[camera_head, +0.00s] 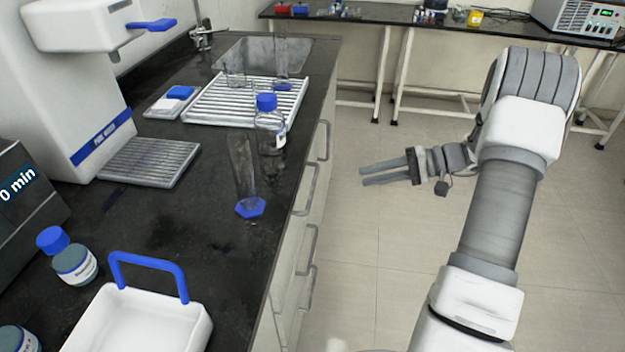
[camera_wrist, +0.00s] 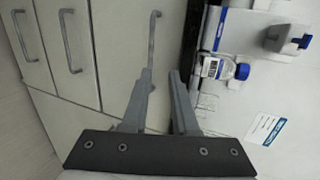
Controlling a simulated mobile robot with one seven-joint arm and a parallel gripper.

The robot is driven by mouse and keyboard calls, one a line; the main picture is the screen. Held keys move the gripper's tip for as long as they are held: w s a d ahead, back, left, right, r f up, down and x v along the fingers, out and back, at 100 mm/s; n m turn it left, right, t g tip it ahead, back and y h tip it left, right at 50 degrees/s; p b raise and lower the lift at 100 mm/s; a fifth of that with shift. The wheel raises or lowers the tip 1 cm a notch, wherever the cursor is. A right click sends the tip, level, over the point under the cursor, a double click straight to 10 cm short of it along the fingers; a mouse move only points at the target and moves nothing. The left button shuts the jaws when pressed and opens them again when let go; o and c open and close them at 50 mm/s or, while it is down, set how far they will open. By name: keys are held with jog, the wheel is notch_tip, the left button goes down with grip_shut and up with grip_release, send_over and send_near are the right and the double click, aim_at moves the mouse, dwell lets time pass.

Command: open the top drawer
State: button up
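The top drawer (camera_wrist: 118,45) is a pale front just below the dark counter edge, turned sideways in the wrist view. Its grey bar handle (camera_wrist: 152,40) lies ahead of the fingertips, its lower end close to the left finger in the picture. The drawer looks shut. My gripper (camera_wrist: 161,78) is open and empty, with a gap between its fingers. In the head view my gripper (camera_head: 363,176) points left at the cabinet, apart from the handles, over the floor. In the head view the drawer fronts show only at a steep angle.
Lower drawer handles (camera_wrist: 68,40) stand beside the top one in the wrist view. The black counter (camera_head: 200,215) holds a blue-capped bottle (camera_head: 270,125), a cylinder with a blue base (camera_head: 250,207) and a white tray (camera_head: 195,325) near its edge. The floor (camera_head: 385,260) by the cabinet is clear.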

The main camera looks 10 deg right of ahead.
jog(key=d+f+t, duration=0.2)
jog(key=d+f, duration=0.1)
jog(key=b, duration=0.2)
send_near(314, 182)
jog(key=shift+m+y, duration=0.3)
jog(key=shift+y, duration=0.1)
jog(key=x, duration=0.6)
jog(key=f+x, duration=0.1)
jog(key=x, duration=0.3)
jog(key=shift+w+f, duration=0.1)
jog(key=shift+w, duration=0.05)
jog(key=shift+d, duration=0.1)
grip_shut()
dwell(0.4)
